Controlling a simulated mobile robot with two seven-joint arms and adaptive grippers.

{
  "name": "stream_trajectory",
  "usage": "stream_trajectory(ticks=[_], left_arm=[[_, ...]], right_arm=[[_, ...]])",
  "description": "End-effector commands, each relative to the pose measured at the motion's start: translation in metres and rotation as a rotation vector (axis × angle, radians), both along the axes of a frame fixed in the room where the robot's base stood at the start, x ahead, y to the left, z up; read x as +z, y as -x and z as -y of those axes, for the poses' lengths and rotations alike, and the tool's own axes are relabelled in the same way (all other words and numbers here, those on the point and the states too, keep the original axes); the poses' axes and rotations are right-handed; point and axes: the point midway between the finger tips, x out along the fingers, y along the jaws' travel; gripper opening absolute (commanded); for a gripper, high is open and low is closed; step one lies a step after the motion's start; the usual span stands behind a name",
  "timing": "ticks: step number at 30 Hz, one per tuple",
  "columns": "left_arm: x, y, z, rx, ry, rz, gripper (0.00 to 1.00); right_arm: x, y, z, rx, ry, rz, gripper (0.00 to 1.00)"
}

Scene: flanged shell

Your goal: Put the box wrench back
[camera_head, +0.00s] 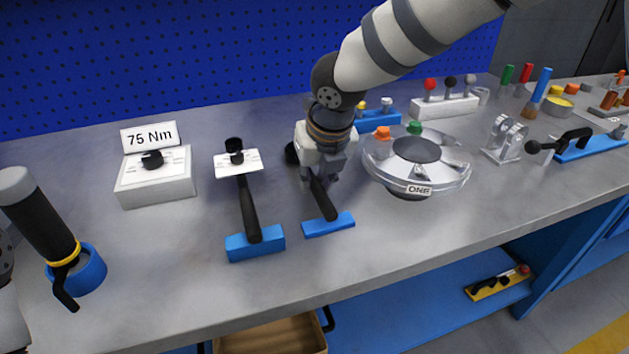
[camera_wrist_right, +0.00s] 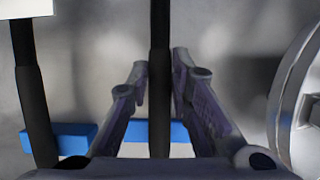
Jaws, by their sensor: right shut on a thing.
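The box wrench (camera_head: 322,200) is a dark bar-shaped tool with its near end at a low blue rest (camera_head: 328,225). I cannot tell whether it touches the rest. My right gripper (camera_head: 318,182) is shut on its handle from above. A dark round part (camera_head: 292,153) shows just left of the gripper. In the right wrist view the dark handle (camera_wrist_right: 159,70) runs between the fingers of my right gripper (camera_wrist_right: 160,92), with the blue rest (camera_wrist_right: 180,132) behind it. The gripper hides part of the wrench.
To the left, another black-handled tool (camera_head: 248,208) lies on a blue block (camera_head: 255,244). Close on the right stands the round flanged shell (camera_head: 452,170) marked ONE. A 75 Nm box (camera_head: 155,178) stands further left. The bench front is clear.

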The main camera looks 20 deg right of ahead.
Motion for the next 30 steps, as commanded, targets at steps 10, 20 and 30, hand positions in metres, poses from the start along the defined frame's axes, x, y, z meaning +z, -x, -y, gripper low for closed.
stream_trajectory(ticks=[10,20,30], left_arm=[[0.001,-0.002,0.0,0.0,0.0,0.006,0.4],[0.001,-0.001,0.0,0.0,0.0,0.005,0.4],[0.011,-0.011,0.0,0.0,0.0,0.042,0.4]], right_arm=[[-0.007,-0.001,-0.001,-0.001,-0.002,0.009,0.0],[-0.009,-0.001,0.0,-0.001,-0.001,0.007,0.4],[0.04,0.014,0.0,-0.002,-0.004,0.02,0.4]])
